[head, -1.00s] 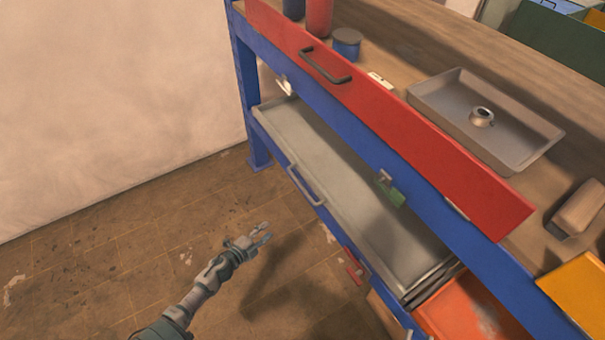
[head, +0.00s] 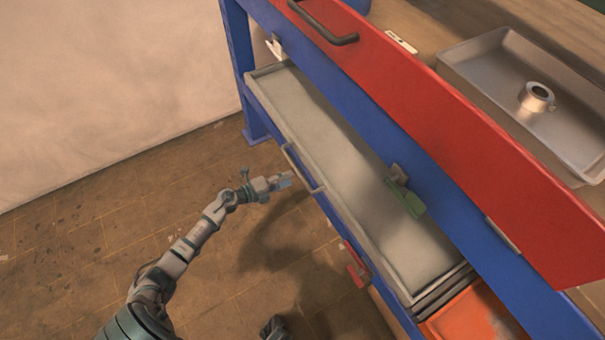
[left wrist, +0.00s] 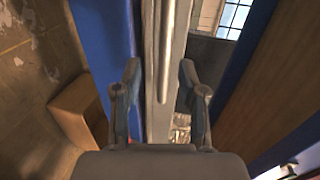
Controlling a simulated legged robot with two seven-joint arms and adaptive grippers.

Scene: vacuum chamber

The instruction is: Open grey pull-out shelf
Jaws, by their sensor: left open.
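The grey pull-out shelf (head: 335,155) is a long shallow tray low in the blue workbench, under the red drawer front. Its bar handle (head: 302,170) is on its front face, toward the far left end. My left gripper (head: 283,181) is open and empty, just in front of the handle and apart from it in the head view. In the left wrist view, the open left gripper (left wrist: 158,75) faces the shelf's front, and a pale metal bar, apparently the handle (left wrist: 166,50), runs lengthwise between its fingers.
The red drawer front (head: 440,130) juts out above the shelf. A green tag (head: 405,197) hangs from the blue beam. A red handle (head: 356,265) and an orange drawer (head: 478,318) are lower right. A metal tray (head: 530,95) sits on the bench top. Floor at left is free.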

